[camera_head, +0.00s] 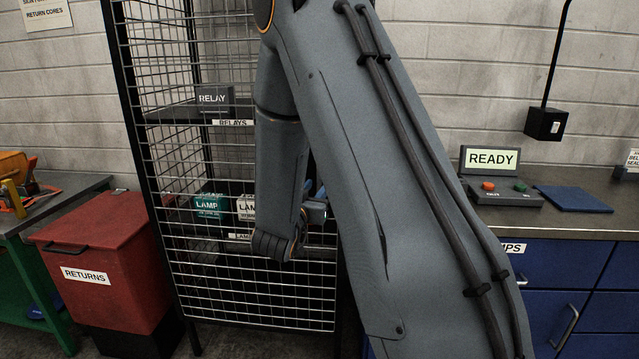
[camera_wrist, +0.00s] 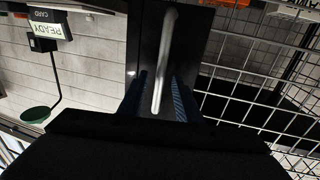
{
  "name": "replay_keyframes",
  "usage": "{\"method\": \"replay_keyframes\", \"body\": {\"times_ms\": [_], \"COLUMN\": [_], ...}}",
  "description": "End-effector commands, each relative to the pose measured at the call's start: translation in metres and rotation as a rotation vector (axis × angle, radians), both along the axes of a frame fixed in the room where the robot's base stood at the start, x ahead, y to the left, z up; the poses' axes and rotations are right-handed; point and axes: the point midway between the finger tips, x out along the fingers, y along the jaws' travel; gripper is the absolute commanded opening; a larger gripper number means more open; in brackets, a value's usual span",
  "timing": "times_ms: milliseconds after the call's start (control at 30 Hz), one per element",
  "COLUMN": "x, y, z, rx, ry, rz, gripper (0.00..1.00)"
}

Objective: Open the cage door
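The cage door (camera_head: 250,300) is a wire-mesh panel on the front of a black-framed cage and appears shut in the head view. Its right edge is mostly hidden behind my arm. In the wrist view, a pale bar handle (camera_wrist: 166,50) stands on a dark frame strip, with the door mesh (camera_wrist: 262,55) to its right. My gripper (camera_wrist: 160,103) is open, with its two blue-padded fingers on either side of the handle's end. Gaps show between the fingers and the bar. In the head view my gripper is mostly hidden behind my arm.
The cage holds a RELAY box (camera_head: 213,98) and LAMP boxes (camera_head: 210,207) on shelves. A red RETURNS bin (camera_head: 105,265) stands left of the cage. A counter with a READY sign (camera_head: 491,159) and blue drawers (camera_head: 560,275) is on the right.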

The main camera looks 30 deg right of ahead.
Motion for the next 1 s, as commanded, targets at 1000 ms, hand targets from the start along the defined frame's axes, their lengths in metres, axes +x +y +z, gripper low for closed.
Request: {"method": "replay_keyframes", "body": {"times_ms": [1000], "x": [0.023], "y": [-0.023], "z": [0.0], "rx": [0.001], "ry": [0.001], "rz": [0.001], "gripper": [0.0]}}
